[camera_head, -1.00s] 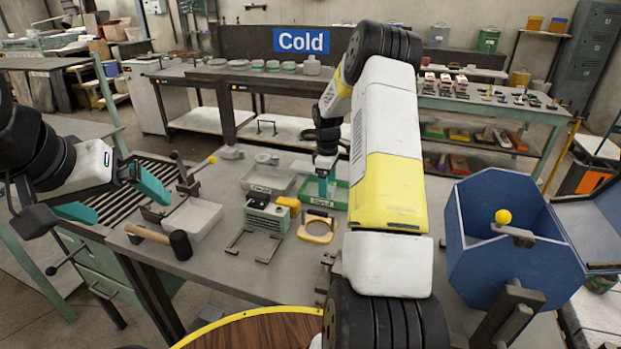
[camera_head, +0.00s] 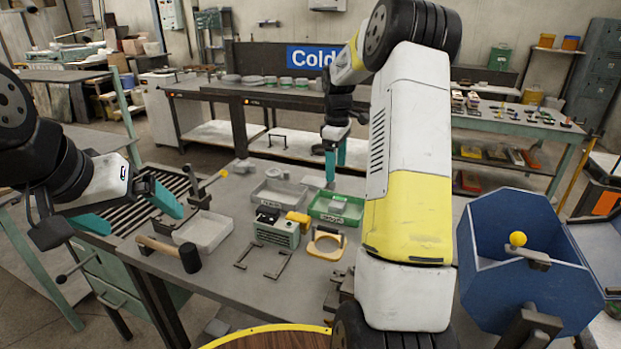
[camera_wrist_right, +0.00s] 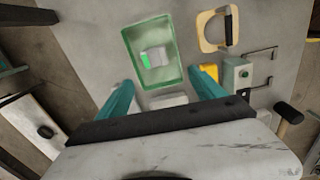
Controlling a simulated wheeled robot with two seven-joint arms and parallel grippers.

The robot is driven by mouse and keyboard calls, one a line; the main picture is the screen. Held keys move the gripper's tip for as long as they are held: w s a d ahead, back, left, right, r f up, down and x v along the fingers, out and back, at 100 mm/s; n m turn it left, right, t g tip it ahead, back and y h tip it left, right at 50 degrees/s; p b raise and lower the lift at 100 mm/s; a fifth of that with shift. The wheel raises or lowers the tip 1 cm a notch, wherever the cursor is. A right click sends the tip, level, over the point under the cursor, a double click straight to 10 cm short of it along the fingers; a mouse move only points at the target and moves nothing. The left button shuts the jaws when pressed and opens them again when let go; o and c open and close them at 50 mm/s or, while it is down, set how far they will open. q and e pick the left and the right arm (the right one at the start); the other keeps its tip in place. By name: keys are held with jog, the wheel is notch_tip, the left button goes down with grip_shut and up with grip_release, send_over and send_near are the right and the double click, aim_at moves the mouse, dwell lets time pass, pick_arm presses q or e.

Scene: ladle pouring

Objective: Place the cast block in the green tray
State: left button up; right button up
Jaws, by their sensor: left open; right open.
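The green tray (camera_head: 350,219) stands on the workbench, and it also shows in the right wrist view (camera_wrist_right: 128,38). A small pale grey block with a green end, seemingly the cast block (camera_wrist_right: 158,57), lies inside the tray, within its walls. My right gripper (camera_head: 336,162) is open and empty above and behind the tray; its teal fingers show apart in the wrist view (camera_wrist_right: 163,93), not touching the block. My left gripper (camera_head: 128,212) is open and empty at the left, above the bench's left end.
A grey tray (camera_head: 262,200) stands left of the green one. A green box (camera_head: 277,232), a yellow ring-shaped frame (camera_head: 326,245) and a mallet (camera_head: 188,257) lie nearer. A pale tray (camera_head: 203,247) stands at left. A blue bin (camera_head: 520,270) stands at right.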

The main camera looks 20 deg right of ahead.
jog(key=s+a+r+m+t, duration=0.2)
jog(key=s+a+r, duration=0.3)
jog(key=s+r, duration=0.25)
jog(key=s+a+r+m+t, duration=0.1)
jog(key=s+a+r+m, duration=0.2)
jog(key=s+a+r, duration=0.4)
jog(key=s+a+m+t+y, duration=0.1)
jog(key=s+m, duration=0.1)
jog(key=s, duration=0.6)
jog(key=s+a+f+m+t+y, duration=0.1)
jog(key=s+a+m+t, duration=0.1)
jog(key=s, duration=0.6)
jog(key=shift+s+a+f, duration=0.15)
jog(key=shift+a+f, duration=0.1)
jog(key=shift+f, duration=0.05)
